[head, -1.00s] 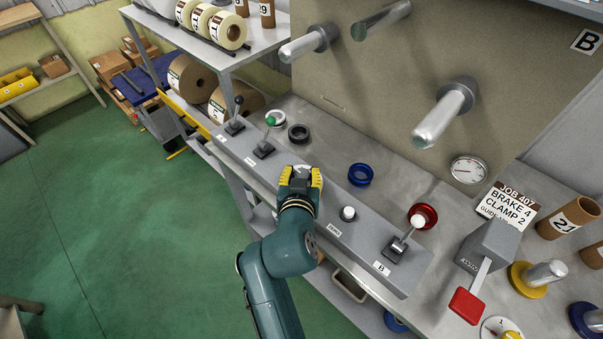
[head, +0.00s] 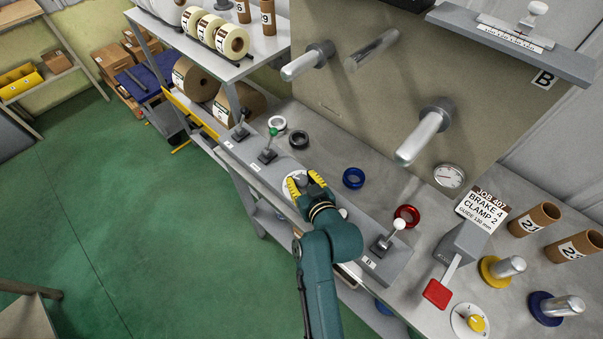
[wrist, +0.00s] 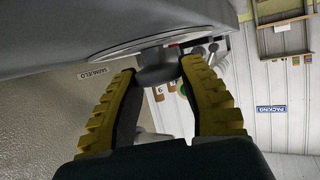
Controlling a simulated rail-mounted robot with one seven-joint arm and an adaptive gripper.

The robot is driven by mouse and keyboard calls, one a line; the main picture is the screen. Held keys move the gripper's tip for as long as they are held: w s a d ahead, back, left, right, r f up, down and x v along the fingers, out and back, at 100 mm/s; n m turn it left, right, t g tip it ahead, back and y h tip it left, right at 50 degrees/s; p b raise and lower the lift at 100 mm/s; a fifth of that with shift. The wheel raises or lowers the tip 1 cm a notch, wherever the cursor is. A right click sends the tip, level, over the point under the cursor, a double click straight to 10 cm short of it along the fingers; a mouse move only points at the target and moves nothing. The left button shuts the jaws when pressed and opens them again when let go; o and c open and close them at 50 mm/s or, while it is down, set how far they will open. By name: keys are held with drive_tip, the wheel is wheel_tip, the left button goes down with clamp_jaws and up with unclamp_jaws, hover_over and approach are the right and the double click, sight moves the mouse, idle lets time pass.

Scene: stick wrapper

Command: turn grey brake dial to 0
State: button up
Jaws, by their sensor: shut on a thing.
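The grey brake dial (head: 301,179) sits on a pale round plate on the long grey control panel (head: 330,203). My gripper (head: 305,185) is at the dial, with its yellow fingers on either side of the knob. In the wrist view, the grey knob (wrist: 158,72) is between the tips of my gripper (wrist: 155,80), below its pale disc (wrist: 150,44). The fingers are shut on the knob. The dial's scale and pointer cannot be read in either view.
Levers with a black knob (head: 244,112), a green knob (head: 273,132) and a white knob (head: 398,224) rise from the panel. Loose blue (head: 353,178) and red (head: 406,217) rings lie behind it. A card (head: 481,210) reads "BRAKE 4, CLAMP 2". A yellow dial (head: 476,323) is at lower right.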

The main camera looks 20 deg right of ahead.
drive_tip(key=shift+f+n+y, duration=0.25)
drive_tip(key=shift+n+y, duration=0.05)
drive_tip(key=shift+n, duration=0.1)
drive_tip(key=o, duration=1.1)
drive_tip(key=shift+r, duration=0.1)
drive_tip(key=shift+s+r, duration=0.1)
drive_tip(key=v, duration=1.1)
drive_tip(key=shift+s+r, duration=0.2)
drive_tip(key=shift+s, duration=0.15)
